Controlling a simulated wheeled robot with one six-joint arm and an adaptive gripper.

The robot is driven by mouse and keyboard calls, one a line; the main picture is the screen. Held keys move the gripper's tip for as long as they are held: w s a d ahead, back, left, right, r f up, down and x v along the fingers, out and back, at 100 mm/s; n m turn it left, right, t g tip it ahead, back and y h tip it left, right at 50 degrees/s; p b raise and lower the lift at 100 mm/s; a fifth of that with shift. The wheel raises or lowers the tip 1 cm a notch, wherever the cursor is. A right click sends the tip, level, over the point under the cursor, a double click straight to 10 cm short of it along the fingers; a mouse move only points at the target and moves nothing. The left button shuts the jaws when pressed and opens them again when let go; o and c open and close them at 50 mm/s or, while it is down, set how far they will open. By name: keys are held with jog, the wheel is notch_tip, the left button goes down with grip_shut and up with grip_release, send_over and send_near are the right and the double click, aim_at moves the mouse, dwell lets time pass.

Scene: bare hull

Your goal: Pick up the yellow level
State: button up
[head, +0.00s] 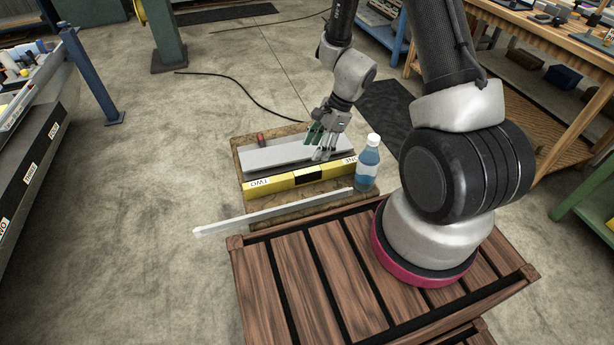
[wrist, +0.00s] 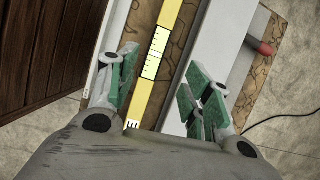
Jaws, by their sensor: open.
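The yellow level (head: 270,184) is a long yellow bar lying flat on a low, worn-topped table. My gripper (head: 320,150) is open above the bar's right half, pointing down. In the wrist view my gripper (wrist: 160,80) has green-padded fingers, one set on each side of the bar and apart from it.
A grey metal bar (head: 268,155) lies just behind the level, with a red-ended thing (head: 261,139) behind it. A blue bottle (head: 368,163) stands close to the level's right end. A long pale strip (head: 265,215) lies in front, overhanging the low table (head: 241,148) at left.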

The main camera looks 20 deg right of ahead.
aim_at(307, 171)
jog(key=shift+m, duration=0.4)
jog(key=x, duration=1)
jog(key=shift+s+d+f, duration=0.15)
jog(key=shift+s+d, duration=0.05)
jog(key=shift+s, duration=0.1)
grip_shut()
